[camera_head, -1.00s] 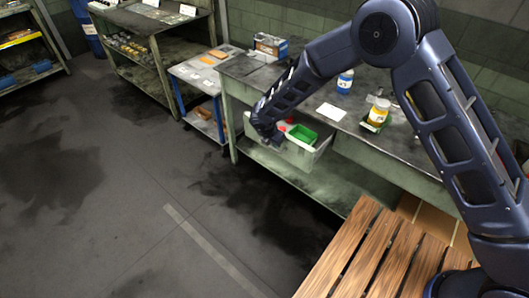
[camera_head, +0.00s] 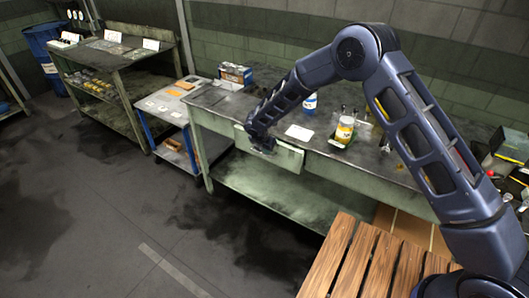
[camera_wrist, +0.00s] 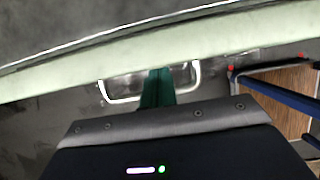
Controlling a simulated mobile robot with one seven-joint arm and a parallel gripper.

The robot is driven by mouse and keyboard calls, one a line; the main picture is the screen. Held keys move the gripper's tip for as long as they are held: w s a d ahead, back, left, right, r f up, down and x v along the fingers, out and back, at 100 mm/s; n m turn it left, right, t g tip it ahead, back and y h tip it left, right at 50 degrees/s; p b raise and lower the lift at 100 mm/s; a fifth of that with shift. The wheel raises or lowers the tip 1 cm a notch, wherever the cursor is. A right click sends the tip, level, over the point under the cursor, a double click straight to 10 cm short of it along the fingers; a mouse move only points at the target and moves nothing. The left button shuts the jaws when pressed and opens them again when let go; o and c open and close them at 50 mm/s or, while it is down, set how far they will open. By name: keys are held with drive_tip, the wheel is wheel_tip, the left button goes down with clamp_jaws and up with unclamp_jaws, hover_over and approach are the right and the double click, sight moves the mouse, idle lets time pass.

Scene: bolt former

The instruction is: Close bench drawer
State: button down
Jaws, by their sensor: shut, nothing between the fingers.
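The bench drawer (camera_head: 288,158) shows in the head view as a pale green front below the worktop of the bench (camera_head: 232,102). Its inside does not show, and the front looks flush or nearly flush with the bench. My gripper (camera_head: 262,146) is at the left part of this front. In the wrist view, my gripper's green fingers (camera_wrist: 157,78) are together and empty, overlapping the middle of a pale loop handle (camera_wrist: 122,91). Whether they touch the handle or the front, I cannot tell.
A bottle with a blue label (camera_head: 310,104), a yellow-labelled jar (camera_head: 344,131) and a white card (camera_head: 299,132) stand on the bench. A blue-legged cart (camera_head: 160,104) is at its left. A slatted wooden surface (camera_head: 350,262) is in front. The floor at left is clear.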

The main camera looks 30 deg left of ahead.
idle(0.3)
drive_tip(key=v, duration=1)
drive_tip(key=s+a+f+t, duration=0.4)
drive_tip(key=s+a+t, duration=0.1)
drive_tip(key=s+a, duration=0.5)
approach(250, 145)
drive_tip(key=s+f+x, duration=0.1)
drive_tip(key=x, duration=0.4)
drive_tip(key=shift+w+a, duration=0.15)
drive_tip(key=shift+w, duration=0.65)
